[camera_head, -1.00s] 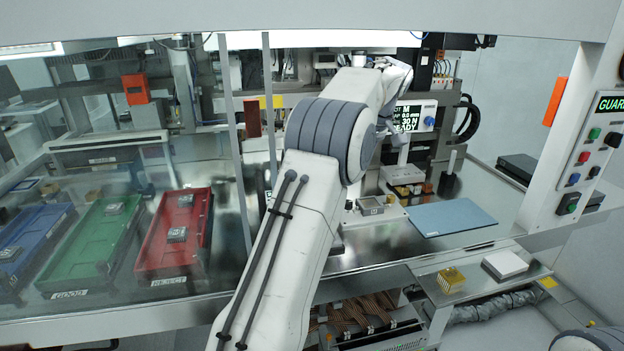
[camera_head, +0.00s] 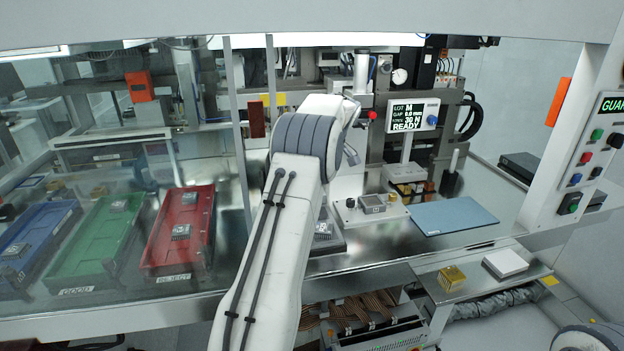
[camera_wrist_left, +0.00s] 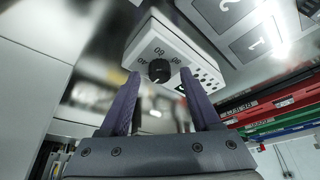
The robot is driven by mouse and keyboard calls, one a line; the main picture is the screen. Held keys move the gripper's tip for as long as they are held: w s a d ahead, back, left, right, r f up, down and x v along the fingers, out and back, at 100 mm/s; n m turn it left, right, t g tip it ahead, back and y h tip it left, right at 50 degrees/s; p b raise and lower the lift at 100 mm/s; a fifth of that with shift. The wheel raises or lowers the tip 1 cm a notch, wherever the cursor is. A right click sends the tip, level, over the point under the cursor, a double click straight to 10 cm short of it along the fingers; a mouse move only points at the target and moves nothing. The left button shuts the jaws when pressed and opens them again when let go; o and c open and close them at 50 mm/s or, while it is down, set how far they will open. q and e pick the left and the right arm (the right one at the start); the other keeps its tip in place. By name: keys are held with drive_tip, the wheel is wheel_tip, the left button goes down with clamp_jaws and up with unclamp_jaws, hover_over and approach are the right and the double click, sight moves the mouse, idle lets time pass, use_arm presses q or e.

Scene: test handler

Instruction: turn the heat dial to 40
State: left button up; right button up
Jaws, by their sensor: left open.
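In the left wrist view a round black dial (camera_wrist_left: 158,70) sits on the face of a white box (camera_wrist_left: 190,50). Numbers are printed around the dial, tilted in this view; 40 and 60 seem to be among them. The dial's pointer setting is too small to read surely. My left gripper (camera_wrist_left: 159,80) is open, its two dark fingers pointing toward the box with the dial between them in the picture. Whether they touch it I cannot tell. In the head view my left arm hides the dial and most of the gripper. My right gripper is out of view.
Red (camera_head: 152,240), green (camera_head: 62,255) and blue (camera_head: 12,262) trays stand at the left. A red-tipped lever (camera_head: 372,115) stands close right of my arm.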

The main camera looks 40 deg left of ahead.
use_arm(q)
drive_tip(key=shift+a+f, duration=0.1)
drive_tip(key=shift+f, duration=0.1)
clamp_jaws()
drive_tip(key=shift+s+f+m+t+b, duration=0.15)
drive_tip(key=shift+m+t+b, duration=0.25)
drive_tip(key=shift+m+b, duration=0.55)
drive_tip(key=shift+m+t+b, duration=0.4)
drive_tip(key=shift+m+b, duration=0.15)
drive_tip(key=shift+m, duration=0.4)
drive_tip(key=shift+r+m, duration=0.2)
drive_tip(key=shift+m, duration=0.3)
unclamp_jaws()
